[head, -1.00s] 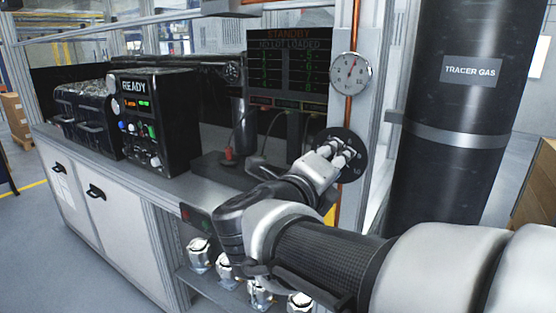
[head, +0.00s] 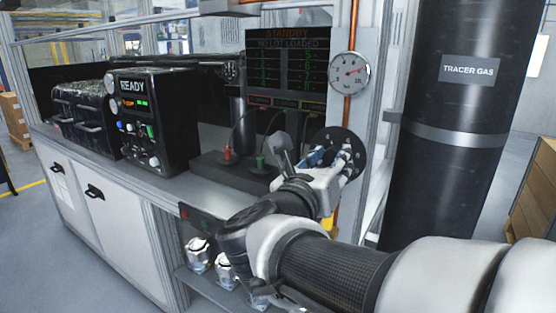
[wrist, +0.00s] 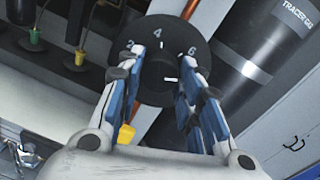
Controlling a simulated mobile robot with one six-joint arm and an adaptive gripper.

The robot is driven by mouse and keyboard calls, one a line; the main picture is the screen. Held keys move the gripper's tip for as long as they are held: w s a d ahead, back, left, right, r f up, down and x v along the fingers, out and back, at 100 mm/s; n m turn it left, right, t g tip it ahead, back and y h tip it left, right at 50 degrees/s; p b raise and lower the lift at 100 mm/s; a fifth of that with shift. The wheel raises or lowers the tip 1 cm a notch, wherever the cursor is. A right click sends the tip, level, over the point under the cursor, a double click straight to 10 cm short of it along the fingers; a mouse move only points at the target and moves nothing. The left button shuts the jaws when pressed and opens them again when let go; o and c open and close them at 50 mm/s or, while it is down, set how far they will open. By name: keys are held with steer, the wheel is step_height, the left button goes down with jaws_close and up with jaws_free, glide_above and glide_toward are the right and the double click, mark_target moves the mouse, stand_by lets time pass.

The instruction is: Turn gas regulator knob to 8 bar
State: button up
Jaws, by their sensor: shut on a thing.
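The regulator knob (wrist: 160,72) is dark, with a white pointer mark that points right in the wrist view. It sits on a round black dial plate (wrist: 163,36) printed 2, 4 and 6; the higher numbers are hidden. In the head view the dial plate (head: 355,143) is mounted below the gauge, partly covered by my gripper (head: 343,160). My gripper (wrist: 168,78) is shut on the knob, with a blue-padded finger on each side. The round white gauge (head: 349,73) has a red needle pointing right and slightly up.
A black tracer gas cylinder (head: 452,110) stands just right of the regulator. A screen reading STANDBY (head: 289,60) is at the left. A black READY unit (head: 155,120) stands on the bench. Red and green fittings (head: 227,153) sit nearer the dial.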

steer(key=shift+r+m, duration=0.1)
steer(key=shift+m, duration=0.5)
steer(key=o, duration=1.1)
steer(key=v, duration=1.2)
steer(key=shift+w, duration=0.1)
